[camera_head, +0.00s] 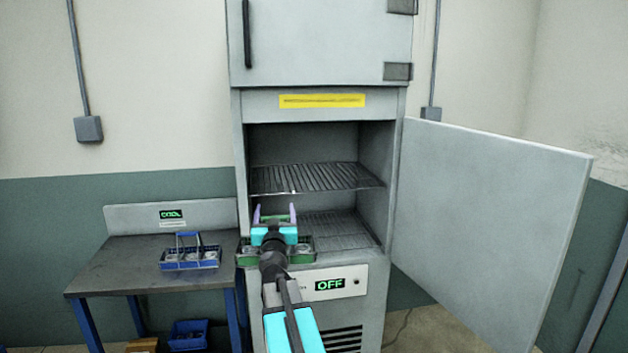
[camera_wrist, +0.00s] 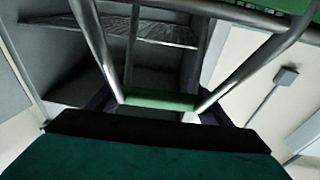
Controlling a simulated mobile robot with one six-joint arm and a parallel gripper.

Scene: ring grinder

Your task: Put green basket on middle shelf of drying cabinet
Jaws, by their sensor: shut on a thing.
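The green basket (camera_head: 302,254) is in front of the drying cabinet's open lower compartment, mostly behind my wrist in the head view. My gripper (camera_head: 275,214) is shut on its handle. In the wrist view the green handle bar (camera_wrist: 160,100) and its metal wires show, with a green basket edge (camera_wrist: 292,8) at the top. The drying cabinet (camera_head: 315,104) holds an upper wire shelf (camera_head: 315,178) and a lower wire shelf (camera_head: 340,231) in the open compartment. Both look empty. The basket appears near the lower shelf's height, at the front opening.
The cabinet's lower door (camera_head: 490,220) stands wide open to the right; its upper door (camera_head: 320,45) is shut. A table (camera_head: 115,270) at left carries a blue basket (camera_head: 190,257) and a panel reading COOL. Another blue bin (camera_head: 188,335) is below. The cabinet panel (camera_head: 330,285) reads OFF.

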